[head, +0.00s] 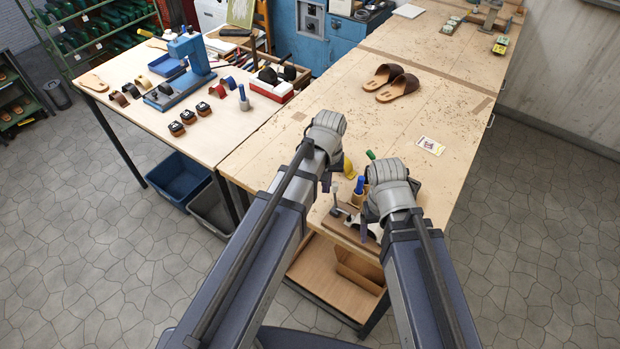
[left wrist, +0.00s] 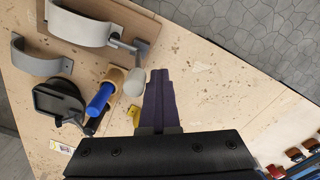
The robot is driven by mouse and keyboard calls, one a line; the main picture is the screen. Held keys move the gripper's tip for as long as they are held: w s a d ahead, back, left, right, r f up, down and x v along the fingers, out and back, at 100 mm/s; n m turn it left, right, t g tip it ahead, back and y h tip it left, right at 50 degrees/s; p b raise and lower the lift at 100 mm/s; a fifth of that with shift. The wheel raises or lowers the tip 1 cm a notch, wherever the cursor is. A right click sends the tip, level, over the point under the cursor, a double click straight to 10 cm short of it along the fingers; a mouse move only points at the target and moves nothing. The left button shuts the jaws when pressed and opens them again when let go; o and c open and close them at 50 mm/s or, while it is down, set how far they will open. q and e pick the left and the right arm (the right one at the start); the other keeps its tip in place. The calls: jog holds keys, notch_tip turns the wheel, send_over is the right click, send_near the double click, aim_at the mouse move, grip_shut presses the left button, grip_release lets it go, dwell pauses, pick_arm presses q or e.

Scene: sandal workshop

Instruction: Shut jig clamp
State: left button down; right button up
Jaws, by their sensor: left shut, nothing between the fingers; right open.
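The jig (head: 346,228) is a brown board at the near edge of the bench, partly hidden by my right wrist. Its clamp lever stands up and ends in a pale grey knob (head: 334,188). In the left wrist view the knob (left wrist: 135,82) and lever are just left of my fingertips. My left gripper (head: 326,182) is shut and empty, close beside the knob; I cannot tell whether they touch. Its dark fingers also show in the left wrist view (left wrist: 159,85). My right gripper (head: 366,228) is open over the jig's right side, mostly hidden by its own wrist.
A blue-handled tool (head: 360,184) stands in a wooden holder beside the clamp. A yellow item (head: 348,167) lies behind it. A pair of brown sandals (head: 391,83) and a small card (head: 430,146) lie further back. The bench between them is clear.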

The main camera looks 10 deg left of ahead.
pick_arm(q)
notch_tip(320, 180, up, 6)
jog(key=a+p, duration=0.1)
jog(key=p, duration=0.4)
jog(key=shift+w, duration=0.3)
pick_arm(e)
notch_tip(320, 180, up, 6)
